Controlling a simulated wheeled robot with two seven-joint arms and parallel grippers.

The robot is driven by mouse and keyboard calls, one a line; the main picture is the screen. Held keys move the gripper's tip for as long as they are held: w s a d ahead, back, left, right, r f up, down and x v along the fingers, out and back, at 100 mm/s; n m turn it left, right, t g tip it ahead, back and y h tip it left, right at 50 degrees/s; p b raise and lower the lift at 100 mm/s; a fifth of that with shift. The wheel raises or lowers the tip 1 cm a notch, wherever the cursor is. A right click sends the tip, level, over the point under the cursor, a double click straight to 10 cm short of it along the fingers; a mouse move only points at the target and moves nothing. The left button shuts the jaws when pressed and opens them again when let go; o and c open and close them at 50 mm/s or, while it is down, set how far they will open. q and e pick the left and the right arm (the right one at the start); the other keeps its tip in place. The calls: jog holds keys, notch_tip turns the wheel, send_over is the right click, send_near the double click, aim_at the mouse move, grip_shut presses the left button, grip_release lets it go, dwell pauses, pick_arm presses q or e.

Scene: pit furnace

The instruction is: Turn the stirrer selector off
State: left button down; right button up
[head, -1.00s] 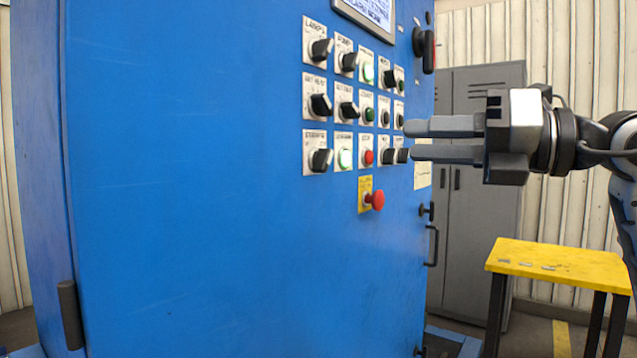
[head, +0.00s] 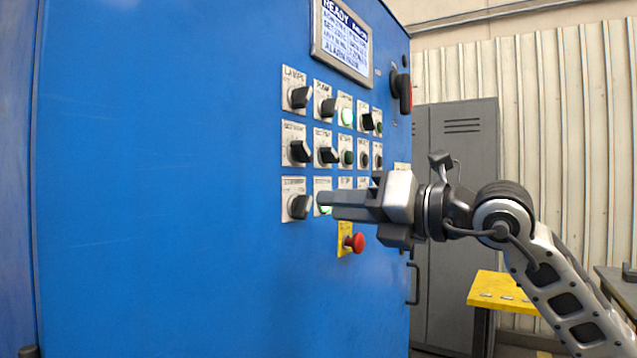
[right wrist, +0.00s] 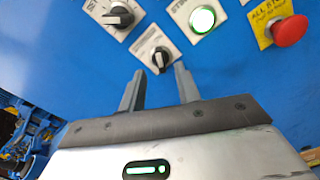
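The stirrer selector looks to be the black knob (head: 299,206) on a white plate at the left end of the bottom row; its label is too blurred to read surely. Its grip is turned toward the upper right in the head view. My right gripper (head: 326,201) is just right of it there, hiding part of the lit green button (head: 321,209). In the right wrist view the knob (right wrist: 159,60) lies just beyond the gap between the two parted fingers of my right gripper (right wrist: 160,78). The fingers are empty and seem not to touch the knob. My left gripper is out of view.
Several other knobs and buttons fill the blue panel above (head: 180,130). A red emergency stop (head: 355,242) sits below my right gripper. A display (head: 342,38) is at the top. A grey locker (head: 460,150) and a yellow table (head: 503,292) stand to the right.

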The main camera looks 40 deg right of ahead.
aim_at(309, 205)
jog(key=p+x, duration=0.1)
jog(key=x, duration=0.2)
jog(key=shift+w+a+r+p, duration=0.1)
jog(key=shift+w+p, duration=0.1)
jog(key=shift+p, duration=0.1)
jog(key=shift+w+a, duration=0.1)
jog(key=shift+w, duration=0.2)
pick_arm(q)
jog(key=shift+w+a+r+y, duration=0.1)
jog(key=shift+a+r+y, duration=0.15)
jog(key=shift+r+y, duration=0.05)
pick_arm(e)
grip_shut()
